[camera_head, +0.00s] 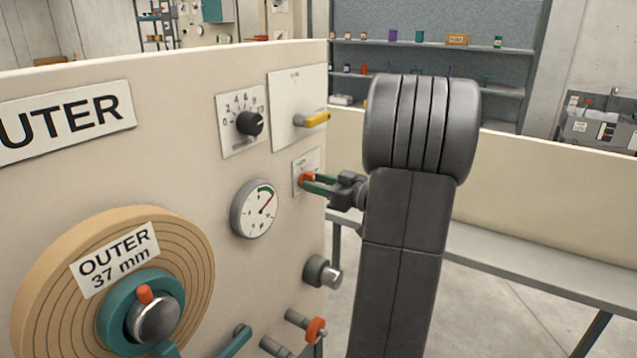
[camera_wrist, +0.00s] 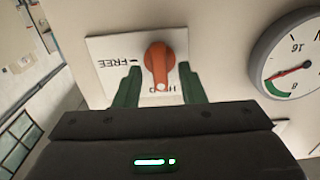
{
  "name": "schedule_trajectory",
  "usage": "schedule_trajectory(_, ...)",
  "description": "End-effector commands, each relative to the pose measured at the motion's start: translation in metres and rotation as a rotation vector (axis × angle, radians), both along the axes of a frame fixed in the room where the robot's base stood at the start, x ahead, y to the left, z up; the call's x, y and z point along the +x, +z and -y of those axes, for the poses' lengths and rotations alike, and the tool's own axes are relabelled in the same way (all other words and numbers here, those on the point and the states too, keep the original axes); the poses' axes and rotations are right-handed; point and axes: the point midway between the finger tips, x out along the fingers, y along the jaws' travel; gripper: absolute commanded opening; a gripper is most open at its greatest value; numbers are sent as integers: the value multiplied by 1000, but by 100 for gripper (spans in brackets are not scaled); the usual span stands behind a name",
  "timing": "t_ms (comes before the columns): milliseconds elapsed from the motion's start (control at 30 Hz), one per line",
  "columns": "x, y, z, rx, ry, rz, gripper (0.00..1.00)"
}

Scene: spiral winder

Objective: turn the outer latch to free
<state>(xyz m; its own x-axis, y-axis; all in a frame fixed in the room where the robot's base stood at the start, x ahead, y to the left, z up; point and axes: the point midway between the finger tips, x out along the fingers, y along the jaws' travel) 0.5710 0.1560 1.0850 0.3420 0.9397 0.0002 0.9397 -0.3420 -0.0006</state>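The outer latch is an orange-red turn knob (camera_wrist: 160,62) on a white plate (camera_wrist: 107,50). The plate reads FREE and HOLD, upside down in the wrist view. The knob's white-dotted tip lies over the HOLD word, partly covering it; FREE is to its left. My gripper (camera_wrist: 160,80) has its two green fingers on either side of the knob, with gaps visible on both sides. In the head view the latch (camera_head: 306,179) is at the panel's right edge, with my gripper (camera_head: 319,184) reaching it from the right.
A round gauge (camera_head: 255,209) sits left of the latch; it also shows in the wrist view (camera_wrist: 295,60). The OUTER reel (camera_head: 190,245) is at lower left.

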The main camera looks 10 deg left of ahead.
Motion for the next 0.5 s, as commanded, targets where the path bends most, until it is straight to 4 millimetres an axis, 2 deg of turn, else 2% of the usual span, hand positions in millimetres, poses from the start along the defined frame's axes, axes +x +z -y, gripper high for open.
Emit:
schedule_trajectory(100,0,0,0,0,0,0,34)
schedule_trajectory(267,0,0,0,0,0,0,3)
schedule_trajectory(300,0,0,0,0,0,1,0)
schedule_trajectory(500,0,0,0,2,0,-5,0)
